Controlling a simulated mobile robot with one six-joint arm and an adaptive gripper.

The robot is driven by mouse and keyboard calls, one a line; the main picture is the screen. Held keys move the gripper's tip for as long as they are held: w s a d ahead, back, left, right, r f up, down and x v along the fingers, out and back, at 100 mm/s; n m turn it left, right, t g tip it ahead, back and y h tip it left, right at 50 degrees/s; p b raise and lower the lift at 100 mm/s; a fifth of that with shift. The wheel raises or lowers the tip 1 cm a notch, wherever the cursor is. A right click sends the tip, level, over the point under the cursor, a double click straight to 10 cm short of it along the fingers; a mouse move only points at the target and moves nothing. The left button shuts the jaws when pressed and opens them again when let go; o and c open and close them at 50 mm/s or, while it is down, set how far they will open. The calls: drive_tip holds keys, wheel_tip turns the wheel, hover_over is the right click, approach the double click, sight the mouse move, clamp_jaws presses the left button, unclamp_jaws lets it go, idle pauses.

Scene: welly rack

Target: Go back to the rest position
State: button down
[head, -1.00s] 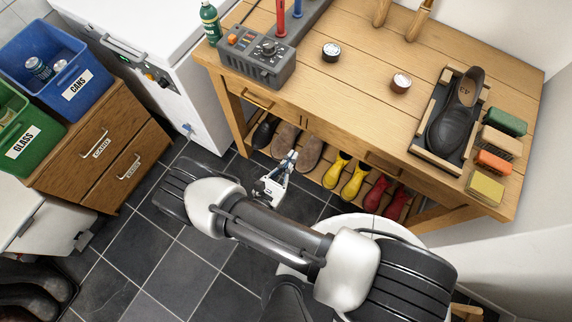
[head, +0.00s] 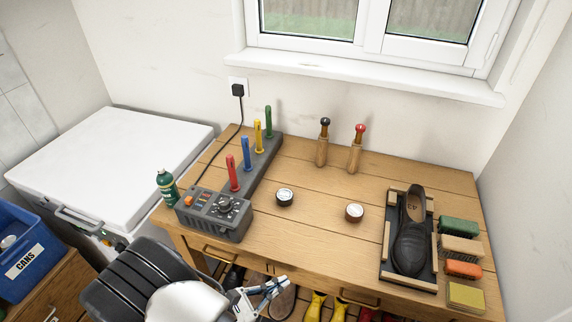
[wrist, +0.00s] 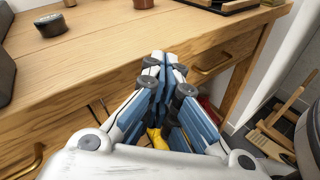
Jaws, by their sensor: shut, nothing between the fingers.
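My gripper (head: 277,283) is in front of the workbench, near its front edge, in the head view. In the wrist view my gripper (wrist: 164,60) has its two blue-lined fingers together with nothing between them. The wooden workbench (head: 310,200) lies beyond it, and its bench top (wrist: 100,50) fills the upper part of the wrist view. A bench drawer (wrist: 195,78) with a brass handle is beyond the fingertips.
A grey control box (head: 214,213) with coloured posts, two round tins (head: 285,197) and a dark shoe (head: 410,235) in a wooden frame stand on the bench. Brushes (head: 460,248) line its right end. A white chest freezer (head: 110,165) is at left. Boots (head: 315,306) stand under the bench.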

drive_tip(key=s+d+r+m+g+y, duration=0.1)
drive_tip(key=d+r+m+g+y, duration=0.1)
drive_tip(key=d+r+m+g, duration=0.5)
drive_tip(key=s+d+r+m+g+y, duration=0.2)
drive_tip(key=d+r+m, duration=0.25)
drive_tip(key=r, duration=0.45)
drive_tip(key=s+d+r+m+t+y, duration=0.4)
drive_tip(key=s+r+m+y, duration=0.4)
drive_tip(key=r, duration=0.4)
drive_tip(key=shift+s+d+r+m, duration=0.2)
drive_tip(key=shift+s+d+m, duration=0.35)
drive_tip(key=shift+m, duration=0.8)
